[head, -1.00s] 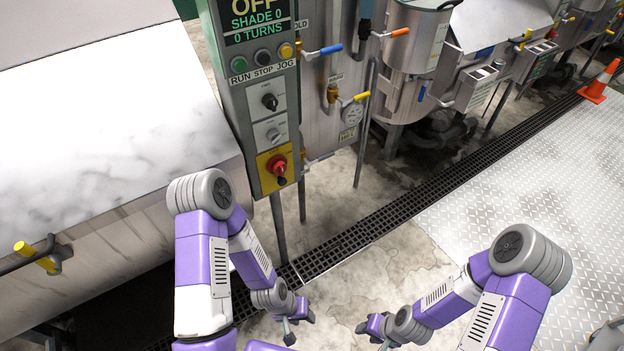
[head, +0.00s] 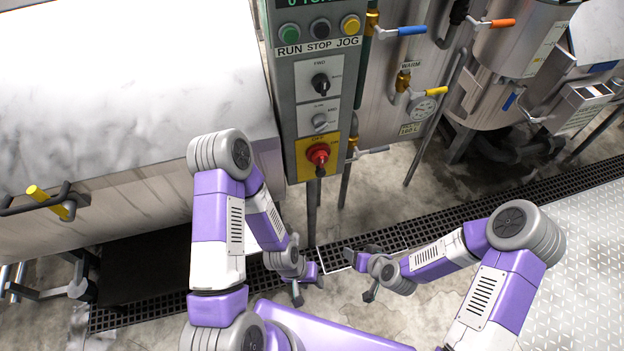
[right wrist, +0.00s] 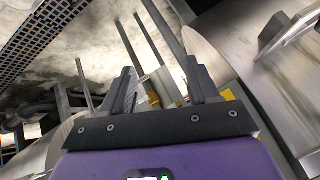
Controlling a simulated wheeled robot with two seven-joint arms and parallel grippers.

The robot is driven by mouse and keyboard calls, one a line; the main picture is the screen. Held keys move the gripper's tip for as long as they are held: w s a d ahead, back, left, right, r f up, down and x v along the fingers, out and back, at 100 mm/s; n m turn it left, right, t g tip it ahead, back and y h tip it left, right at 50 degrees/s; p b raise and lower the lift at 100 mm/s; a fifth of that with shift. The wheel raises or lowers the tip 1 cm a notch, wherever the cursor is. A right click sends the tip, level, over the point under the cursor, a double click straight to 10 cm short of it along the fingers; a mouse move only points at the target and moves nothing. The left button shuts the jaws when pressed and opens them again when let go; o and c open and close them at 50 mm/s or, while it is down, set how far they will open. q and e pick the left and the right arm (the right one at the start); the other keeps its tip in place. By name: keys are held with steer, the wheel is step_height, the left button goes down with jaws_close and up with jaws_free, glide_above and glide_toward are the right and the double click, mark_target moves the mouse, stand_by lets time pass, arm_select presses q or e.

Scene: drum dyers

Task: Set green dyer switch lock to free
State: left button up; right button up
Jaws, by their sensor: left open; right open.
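A grey-green control panel (head: 287,100) stands at the upper middle of the head view. It carries a black rotary switch (head: 320,83), a grey rotary switch (head: 320,122) and a red rotary knob (head: 318,154) on a yellow plate (head: 301,163). I cannot tell the small markings, or which dyer colour the panel belongs to. My left gripper (head: 308,288) is open and empty, low in front of the panel and below the red knob. My right gripper (head: 358,275) is open and empty, just right of it; its spread fingers show in the right wrist view (right wrist: 162,90).
A large pale metal vat (head: 110,90) fills the left. Pipes with a blue-handled valve (head: 411,31) and a yellow-handled valve (head: 435,91) stand right of the panel. A black floor grating (head: 450,206) runs below. Open floor lies at right.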

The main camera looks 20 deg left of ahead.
steer(key=w+a+r+n+t+y+b, duration=0.3)
steer(key=w+a+n+t+b, duration=0.15)
steer(key=w+a, duration=0.35)
steer(key=n+t+y+b, duration=0.1)
steer(key=n+t+b, duration=0.15)
steer(key=t, duration=0.25)
glide_toward(321, 174)
steer(key=x, duration=0.3)
arm_select(q)
step_height(321, 174, down, 9)
arm_select(e)
steer(key=shift+x, duration=3.6)
arm_select(q)
steer(key=shift+d, duration=0.1)
